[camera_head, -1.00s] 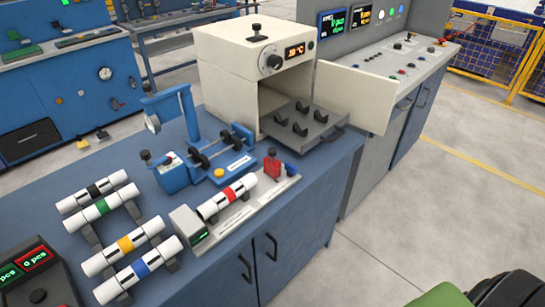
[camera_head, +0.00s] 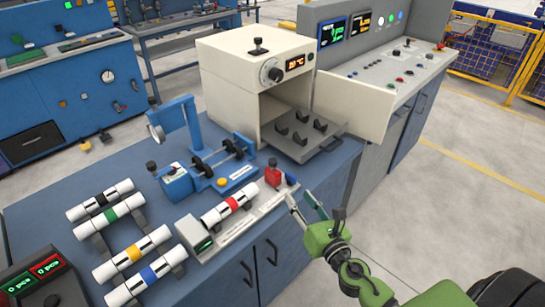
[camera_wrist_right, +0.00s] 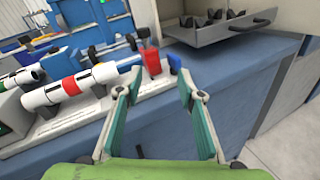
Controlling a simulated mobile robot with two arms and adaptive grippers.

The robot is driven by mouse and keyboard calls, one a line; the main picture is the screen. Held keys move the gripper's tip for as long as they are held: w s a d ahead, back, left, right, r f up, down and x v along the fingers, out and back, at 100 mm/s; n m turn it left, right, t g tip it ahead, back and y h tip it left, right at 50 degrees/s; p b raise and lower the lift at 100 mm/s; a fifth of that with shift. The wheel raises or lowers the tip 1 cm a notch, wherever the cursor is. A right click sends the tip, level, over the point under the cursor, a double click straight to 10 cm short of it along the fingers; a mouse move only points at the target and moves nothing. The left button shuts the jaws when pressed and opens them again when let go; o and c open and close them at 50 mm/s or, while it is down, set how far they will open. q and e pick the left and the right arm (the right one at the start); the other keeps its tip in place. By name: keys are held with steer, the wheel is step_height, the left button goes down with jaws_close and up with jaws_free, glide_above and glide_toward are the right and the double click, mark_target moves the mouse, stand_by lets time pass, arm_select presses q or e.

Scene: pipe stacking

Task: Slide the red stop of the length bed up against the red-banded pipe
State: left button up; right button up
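The red-banded pipe (camera_head: 229,208) is white and lies on the length bed (camera_head: 250,220), beside the grey readout block at the bed's left end. The red stop (camera_head: 272,175) stands at the bed's right end, with a gap between it and the pipe. My left gripper is not in view.
Pipes with black, green, yellow and blue bands (camera_head: 148,243) lie on supports at the left. A blue fixture (camera_head: 215,165) stands behind the bed. The oven (camera_head: 255,75) has its door open and tray (camera_head: 310,138) out. A counter box (camera_head: 45,280) is at lower left.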

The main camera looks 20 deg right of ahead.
mark_target(275, 164)
steer(key=w+r+n, duration=0.1)
steer(key=w, duration=0.3)
steer(key=w+a+r+n+p, duration=0.1)
steer(key=w, duration=0.4)
steer(key=w+a+r+n+y, duration=0.1)
steer(key=w+r+n, duration=0.1)
steer(key=w, duration=0.3)
steer(key=shift+w+t+p, duration=0.15)
steer(key=shift+t+p, duration=0.15)
steer(key=shift+t, duration=0.1)
jaws_close()
steer(key=s+a, duration=0.1)
steer(key=a, duration=0.1)
steer(key=s+a+p, duration=0.1)
steer(key=a, duration=0.2)
steer(key=a+p, duration=0.1)
steer(key=a, duration=0.1)
steer(key=shift+s+a, duration=0.2)
steer(key=shift+s, duration=0.2)
steer(key=shift+a, duration=0.15)
steer(key=shift+f, duration=0.15)
